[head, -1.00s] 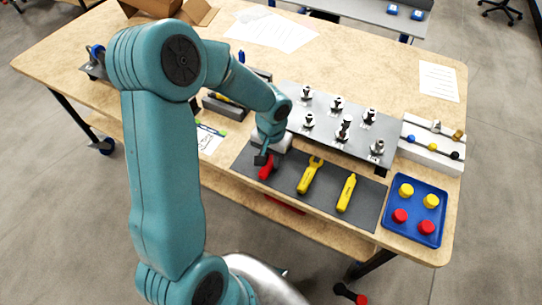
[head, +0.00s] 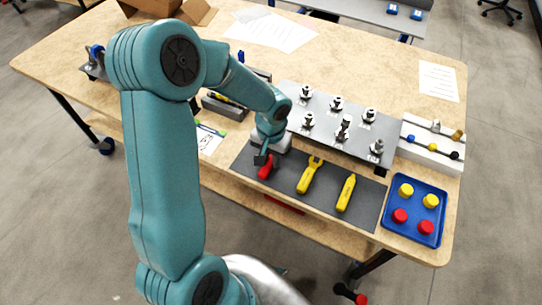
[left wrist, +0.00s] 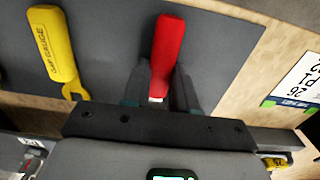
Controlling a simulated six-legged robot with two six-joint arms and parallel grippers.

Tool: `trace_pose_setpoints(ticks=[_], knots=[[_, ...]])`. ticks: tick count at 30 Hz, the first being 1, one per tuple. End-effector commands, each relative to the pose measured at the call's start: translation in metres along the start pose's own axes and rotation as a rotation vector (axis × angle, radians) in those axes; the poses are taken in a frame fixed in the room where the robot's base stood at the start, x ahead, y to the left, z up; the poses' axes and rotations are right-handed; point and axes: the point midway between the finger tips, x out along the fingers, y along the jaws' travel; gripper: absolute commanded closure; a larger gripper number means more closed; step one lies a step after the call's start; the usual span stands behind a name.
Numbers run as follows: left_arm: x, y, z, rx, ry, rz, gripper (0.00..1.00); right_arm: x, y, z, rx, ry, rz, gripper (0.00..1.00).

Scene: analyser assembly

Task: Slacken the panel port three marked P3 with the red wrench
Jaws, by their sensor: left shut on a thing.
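The red wrench (head: 265,172) lies at the left end of the dark grey mat (head: 241,161); its red handle (left wrist: 167,45) shows plainly in the left wrist view. My left gripper (head: 262,157) is down at the mat, its fingers (left wrist: 160,88) on both sides of the wrench, shut on it. The wrench's jaw end is hidden by the gripper. The grey port panel (head: 325,117) stands behind the mat and carries several metal fittings in two rows. The port labels are too small to read, so I cannot tell which is P3. My right gripper is not in view.
A yellow wrench-like gauge (head: 309,177) and a yellow tool (head: 346,192) lie right of the red wrench. A blue tray (head: 414,232) with red and yellow caps and a white rack (head: 431,158) stand at the right.

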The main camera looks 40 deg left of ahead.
Motion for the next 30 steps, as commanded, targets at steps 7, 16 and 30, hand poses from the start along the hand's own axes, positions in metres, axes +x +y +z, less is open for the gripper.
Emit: trace_pose_setpoints(ticks=[7, 16, 30], knots=[[0.0, 0.0, -0.001, 0.0, 0.002, 0.0, 1.0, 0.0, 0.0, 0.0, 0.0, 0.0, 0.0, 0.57], [-0.005, 0.0, 0.0, 0.0, 0.003, 0.0, 1.0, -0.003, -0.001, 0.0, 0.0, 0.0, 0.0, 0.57], [-0.06, 0.0, 0.013, 0.0, 0.003, 0.0, 1.0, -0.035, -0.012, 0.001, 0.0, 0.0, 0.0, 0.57]])
